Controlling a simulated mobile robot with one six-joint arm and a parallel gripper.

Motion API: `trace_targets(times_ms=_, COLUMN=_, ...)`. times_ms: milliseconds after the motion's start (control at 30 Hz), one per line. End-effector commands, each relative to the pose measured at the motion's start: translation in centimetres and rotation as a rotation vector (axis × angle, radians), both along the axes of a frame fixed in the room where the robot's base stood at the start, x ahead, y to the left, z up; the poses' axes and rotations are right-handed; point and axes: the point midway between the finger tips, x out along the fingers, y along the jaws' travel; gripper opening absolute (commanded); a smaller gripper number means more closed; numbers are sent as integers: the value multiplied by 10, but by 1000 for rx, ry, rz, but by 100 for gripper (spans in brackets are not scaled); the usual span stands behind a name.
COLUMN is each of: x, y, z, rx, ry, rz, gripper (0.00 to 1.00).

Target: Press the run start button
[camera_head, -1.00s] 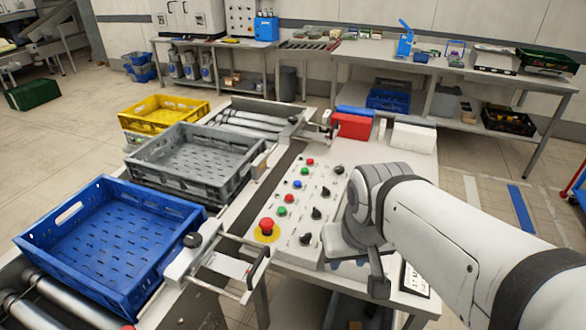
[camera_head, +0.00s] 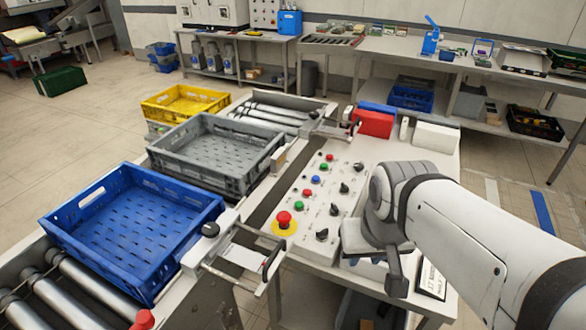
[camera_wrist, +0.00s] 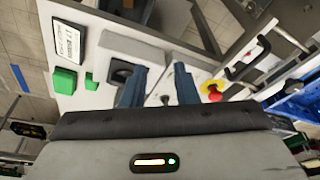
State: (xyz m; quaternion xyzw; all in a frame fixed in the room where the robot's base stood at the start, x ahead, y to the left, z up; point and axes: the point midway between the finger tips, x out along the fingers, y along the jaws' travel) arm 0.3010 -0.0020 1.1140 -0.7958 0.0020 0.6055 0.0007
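Two green buttons show, an upper one (camera_head: 323,167) and a lower one (camera_head: 297,205); the labels are too small to read. A red mushroom button (camera_head: 284,218) on a yellow base is at the near left corner, and it also shows in the wrist view (camera_wrist: 213,90). My gripper (camera_wrist: 160,88) has its two blue fingers apart with nothing held between them. In the head view it is right of the panel's near end, with its fingertips mostly hidden.
Blue (camera_head: 68,235), grey (camera_head: 180,163) and yellow (camera_head: 165,116) crates stand on the roller conveyor left of the panel. Red (camera_head: 373,123) and white (camera_head: 436,137) boxes sit at the table's back. Green blocks (camera_wrist: 65,80) and a small sign (camera_wrist: 68,42) lie near my gripper.

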Motion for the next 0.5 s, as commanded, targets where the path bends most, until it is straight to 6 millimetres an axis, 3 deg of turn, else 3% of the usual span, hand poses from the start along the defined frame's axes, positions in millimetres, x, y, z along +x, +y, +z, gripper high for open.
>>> trace_targets(times_ms=300, x=0, y=0, z=0, rx=0, ry=0, rz=0, gripper=1)
trace_targets(times_ms=500, x=0, y=0, z=0, rx=0, ry=0, rz=0, gripper=0)
